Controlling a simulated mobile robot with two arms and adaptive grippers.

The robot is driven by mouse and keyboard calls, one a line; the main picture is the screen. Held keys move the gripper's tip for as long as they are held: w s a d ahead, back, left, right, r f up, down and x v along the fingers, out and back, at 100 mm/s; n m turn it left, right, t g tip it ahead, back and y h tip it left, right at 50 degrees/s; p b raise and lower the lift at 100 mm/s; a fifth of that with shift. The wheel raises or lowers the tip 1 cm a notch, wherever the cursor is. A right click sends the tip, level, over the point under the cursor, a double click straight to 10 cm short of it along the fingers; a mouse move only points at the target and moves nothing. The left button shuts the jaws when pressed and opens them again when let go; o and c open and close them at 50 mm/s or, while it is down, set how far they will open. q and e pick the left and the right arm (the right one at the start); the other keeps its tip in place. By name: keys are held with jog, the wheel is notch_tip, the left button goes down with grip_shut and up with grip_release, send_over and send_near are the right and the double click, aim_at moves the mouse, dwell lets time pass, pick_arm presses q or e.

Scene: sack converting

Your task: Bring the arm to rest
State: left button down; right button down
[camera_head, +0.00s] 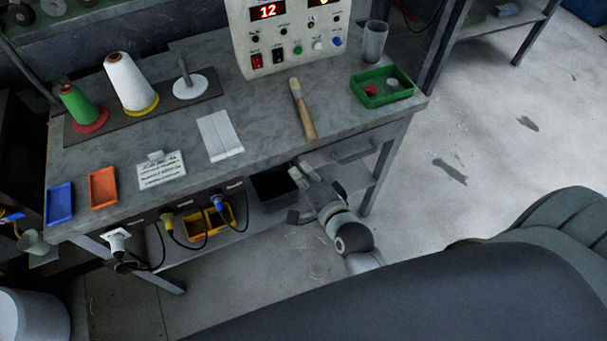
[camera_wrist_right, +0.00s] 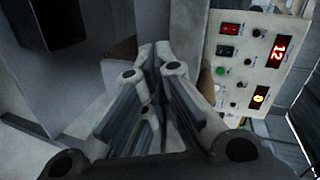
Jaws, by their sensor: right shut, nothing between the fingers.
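My right gripper (camera_head: 300,174) is at the front edge of the grey workbench (camera_head: 250,122), beside the black bin under the top. In the right wrist view its fingers (camera_wrist_right: 155,58) are together with nothing between them. My right arm comes up from the lower right to the bench edge. I cannot tell whether the fingers touch the bench. My left gripper is not in either view.
On the bench are thread cones (camera_head: 128,82), a brush (camera_head: 303,108), a white sheet (camera_head: 220,136), a control box (camera_head: 290,40), a green tray (camera_head: 370,98) and a cup (camera_head: 374,42). A black bin (camera_head: 272,186) and yellow bin (camera_head: 194,232) sit below. Floor at right is clear.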

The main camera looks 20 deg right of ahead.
jog(key=shift+f, duration=0.15)
dwell(0.4)
jog(key=s+a+f+n+g, duration=0.1)
jog(key=s+f+n+g, duration=0.5)
jog(key=f, duration=0.8)
jog(key=s+a+f+n+g, duration=0.1)
jog(key=s+f+n, duration=0.2)
jog(key=s+f, duration=0.75)
jog(key=s+d+f+n+g, duration=0.3)
jog(key=s+d+f+n, duration=0.1)
jog(key=s+f, duration=0.5)
jog(key=s+d+f+n+g+h, duration=0.1)
jog(key=s+d+f+n+g, duration=0.2)
jog(key=s+f, duration=0.6)
jog(key=shift+s+d+f+n+g, duration=0.35)
jog(key=shift+s+d+n, duration=0.25)
jog(key=shift+s+d, duration=0.6)
